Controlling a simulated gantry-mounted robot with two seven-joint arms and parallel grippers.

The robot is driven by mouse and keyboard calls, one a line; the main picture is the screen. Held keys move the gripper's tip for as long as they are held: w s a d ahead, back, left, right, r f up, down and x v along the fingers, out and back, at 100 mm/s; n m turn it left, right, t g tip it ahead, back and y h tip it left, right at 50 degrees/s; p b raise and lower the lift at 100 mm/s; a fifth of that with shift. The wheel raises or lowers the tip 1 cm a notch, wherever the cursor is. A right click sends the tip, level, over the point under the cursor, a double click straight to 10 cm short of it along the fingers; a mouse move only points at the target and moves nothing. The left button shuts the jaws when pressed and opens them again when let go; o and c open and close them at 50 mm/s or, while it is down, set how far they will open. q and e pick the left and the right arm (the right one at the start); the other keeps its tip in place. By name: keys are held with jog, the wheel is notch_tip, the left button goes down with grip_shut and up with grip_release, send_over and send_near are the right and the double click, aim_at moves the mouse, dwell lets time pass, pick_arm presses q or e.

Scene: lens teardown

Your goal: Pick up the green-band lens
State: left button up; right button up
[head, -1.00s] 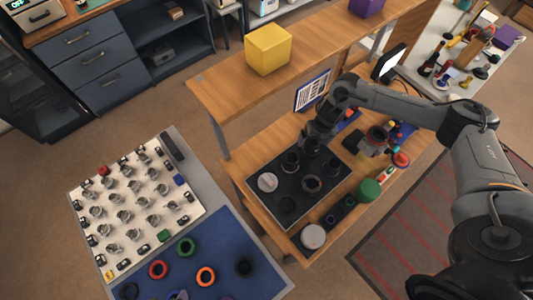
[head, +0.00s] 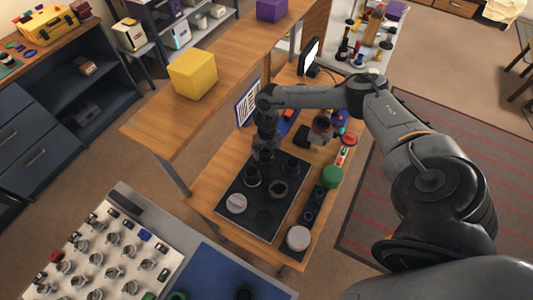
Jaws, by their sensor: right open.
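My right gripper (head: 264,153) points down over the back edge of the dark mat (head: 263,218) on the wooden bench. It is open, and its fingertips are small and dark against the mat. Dark lens bodies stand on the mat just in front of it: one at the left (head: 252,177), one in the middle (head: 278,189) and one at the right (head: 291,166). No green band can be made out on any of them, so I cannot tell which is the green-band lens. The gripper appears empty. My left gripper is not in view.
A pale disc (head: 236,204) lies on the mat's left. A green cylinder (head: 332,176) and a white-topped jar (head: 298,238) stand to the right. A raised shelf with a yellow box (head: 193,73) runs behind. A white parts board (head: 113,262) stands lower left.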

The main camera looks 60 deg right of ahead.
jog(key=shift+a+f, duration=0.1)
jog(key=shift+f, duration=1.4)
jog(key=shift+w, duration=0.1)
jog(key=c, duration=1.4)
